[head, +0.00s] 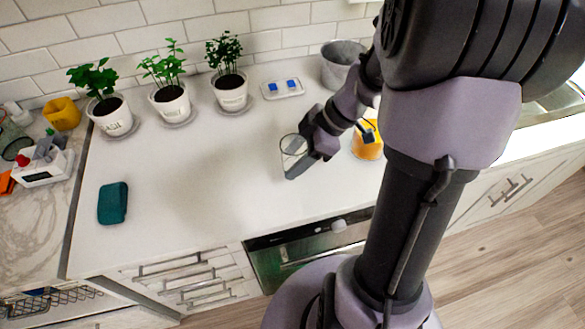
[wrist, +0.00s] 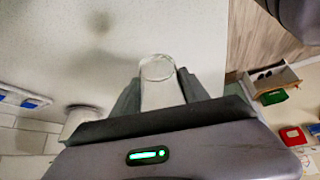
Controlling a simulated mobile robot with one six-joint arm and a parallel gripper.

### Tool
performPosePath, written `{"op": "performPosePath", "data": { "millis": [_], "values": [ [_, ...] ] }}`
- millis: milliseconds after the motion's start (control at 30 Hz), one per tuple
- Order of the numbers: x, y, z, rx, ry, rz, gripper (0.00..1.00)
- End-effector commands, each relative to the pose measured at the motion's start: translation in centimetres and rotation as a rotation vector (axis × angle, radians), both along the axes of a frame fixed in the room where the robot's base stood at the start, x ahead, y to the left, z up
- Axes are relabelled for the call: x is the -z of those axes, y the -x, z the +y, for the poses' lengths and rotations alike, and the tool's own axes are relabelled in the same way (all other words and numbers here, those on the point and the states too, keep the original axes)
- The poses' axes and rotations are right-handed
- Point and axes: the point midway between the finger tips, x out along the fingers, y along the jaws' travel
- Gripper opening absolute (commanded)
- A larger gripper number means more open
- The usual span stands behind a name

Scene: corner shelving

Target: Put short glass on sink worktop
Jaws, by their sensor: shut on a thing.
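The short glass (head: 294,146) is clear and sits between the fingers of my gripper (head: 297,158) at the white worktop (head: 220,190). The glass also shows in the wrist view (wrist: 158,90), with a dark grey finger on each side of it. My gripper (wrist: 158,92) is shut on the glass. In the head view the glass is at or just above the worktop surface; I cannot tell whether it touches. The sink shows only in part at the far right, behind my arm.
Three potted plants (head: 168,98) line the back wall. A tray with blue items (head: 282,88) and a grey pot (head: 340,62) stand at the back. An orange container (head: 367,140) is just right of my gripper. A teal cloth-like item (head: 113,203) lies left. The middle-left worktop is clear.

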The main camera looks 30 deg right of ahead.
Motion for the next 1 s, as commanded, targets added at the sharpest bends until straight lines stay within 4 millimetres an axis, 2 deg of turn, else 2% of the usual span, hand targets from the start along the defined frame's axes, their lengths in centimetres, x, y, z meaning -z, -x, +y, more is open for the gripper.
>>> {"op": "performPosePath", "data": {
  "millis": [67,233,567,600,700,1000],
  "values": [
    [0.6,-0.5,0.1,0.0,-0.001,0.001,0.0],
    [3.7,-0.5,0.0,0.001,0.0,0.0,0.0],
    [3.8,-0.5,0.0,0.001,0.001,0.0,0.0],
    [3.8,-0.4,0.0,0.001,0.001,0.0,0.55],
    [3.7,-0.4,0.0,0.001,0.001,0.0,0.74],
    [3.6,-0.4,0.0,0.001,0.001,0.0,0.75]
  ]
}}
